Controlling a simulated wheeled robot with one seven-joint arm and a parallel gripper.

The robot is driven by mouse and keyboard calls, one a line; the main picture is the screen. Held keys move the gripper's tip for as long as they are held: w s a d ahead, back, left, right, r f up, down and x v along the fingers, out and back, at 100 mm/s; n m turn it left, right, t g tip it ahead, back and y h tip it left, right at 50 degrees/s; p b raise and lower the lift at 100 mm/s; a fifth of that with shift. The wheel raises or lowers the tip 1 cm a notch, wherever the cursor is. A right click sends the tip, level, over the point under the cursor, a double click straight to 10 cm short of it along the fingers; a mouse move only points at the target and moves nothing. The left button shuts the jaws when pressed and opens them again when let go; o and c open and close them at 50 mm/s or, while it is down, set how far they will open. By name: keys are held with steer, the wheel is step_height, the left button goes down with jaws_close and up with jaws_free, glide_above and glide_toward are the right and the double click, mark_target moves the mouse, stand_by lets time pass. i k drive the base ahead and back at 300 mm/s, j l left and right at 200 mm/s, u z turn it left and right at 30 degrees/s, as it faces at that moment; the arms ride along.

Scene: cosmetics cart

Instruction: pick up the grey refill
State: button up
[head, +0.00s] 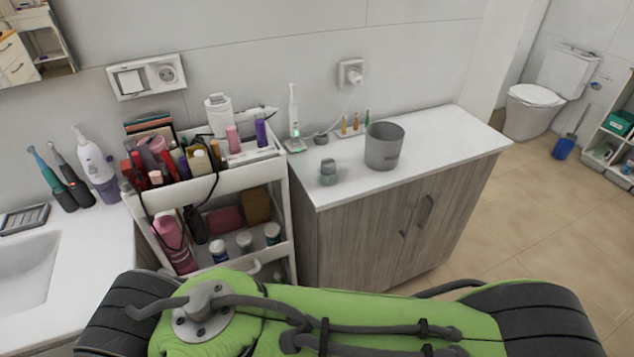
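I cannot tell for sure which thing is the grey refill. A small grey jar-like item (328,172) stands upright near the front left of the white counter, with a lighter band around its middle. A smaller dark grey round piece (320,138) lies behind it, next to the white electric toothbrush (293,115). A large grey cup (384,147) stands to the right of the jar-like item, apart from it. My gripper is not in view; only my green and black arm crosses the bottom of the picture.
A white cart (240,177) full of bottles and tubes stands left of the counter. Several small coloured brush heads (355,124) stand at the back of the counter. The white counter top (445,135) is clear on its right. Toothbrushes (72,175) stand by the sink (28,265).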

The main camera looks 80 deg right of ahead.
mark_target(328, 164)
steer(key=l+z, duration=0.1)
steer(key=z, duration=2.9)
